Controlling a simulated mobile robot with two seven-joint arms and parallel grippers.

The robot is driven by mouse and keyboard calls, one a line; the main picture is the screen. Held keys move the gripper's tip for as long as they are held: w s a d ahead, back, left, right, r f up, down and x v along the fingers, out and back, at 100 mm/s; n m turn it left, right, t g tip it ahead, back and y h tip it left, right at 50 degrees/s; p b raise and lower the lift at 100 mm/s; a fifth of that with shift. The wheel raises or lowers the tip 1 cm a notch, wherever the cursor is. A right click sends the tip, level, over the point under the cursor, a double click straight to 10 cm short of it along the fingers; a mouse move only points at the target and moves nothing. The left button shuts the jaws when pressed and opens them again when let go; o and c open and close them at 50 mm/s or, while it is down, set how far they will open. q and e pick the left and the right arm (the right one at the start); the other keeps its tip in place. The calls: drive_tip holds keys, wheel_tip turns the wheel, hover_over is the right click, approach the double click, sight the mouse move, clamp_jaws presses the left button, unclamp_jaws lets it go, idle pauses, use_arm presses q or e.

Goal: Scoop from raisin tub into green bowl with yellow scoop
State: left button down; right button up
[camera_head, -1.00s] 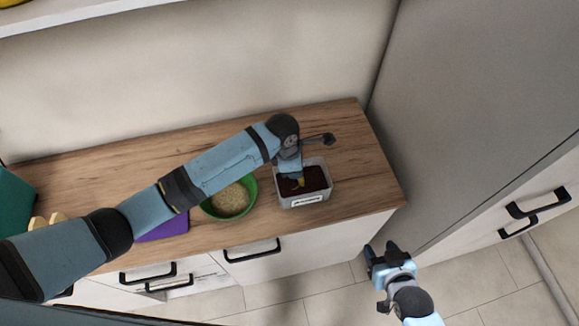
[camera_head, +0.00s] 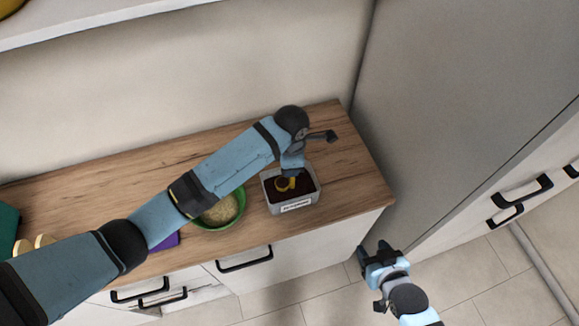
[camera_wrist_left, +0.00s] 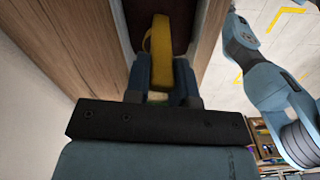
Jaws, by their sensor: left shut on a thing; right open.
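The raisin tub (camera_head: 297,206) is a clear box with a white label and dark contents, near the right end of the counter. My left gripper (camera_wrist_left: 160,80) is shut on the yellow scoop (camera_wrist_left: 158,50), whose handle shows between the fingers in the left wrist view. In the head view the scoop (camera_head: 286,184) is at the tub, over or in the dark raisins; its depth is unclear. The green bowl (camera_head: 238,220) stands left of the tub with pale grain-like contents, partly hidden by my left arm. My right gripper (camera_head: 377,254) is open and empty, beyond the counter's front edge.
A purple item (camera_head: 166,242) lies left of the bowl, partly hidden by my arm. A teal object (camera_head: 8,226) stands at the far left. A tall grey cabinet (camera_head: 450,110) borders the counter's right end. The wooden counter (camera_head: 95,190) is clear behind the arm.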

use_arm(q)
drive_tip(key=shift+d+r, duration=0.15)
drive_tip(key=shift+r, duration=0.8)
drive_tip(key=shift+d+r, duration=0.2)
drive_tip(key=shift+r, duration=0.75)
drive_tip(key=shift+d+r, duration=0.15)
drive_tip(key=shift+r, duration=0.8)
drive_tip(key=shift+d, duration=0.1)
drive_tip(key=shift+w+f, duration=0.1)
drive_tip(key=shift+f, duration=0.3)
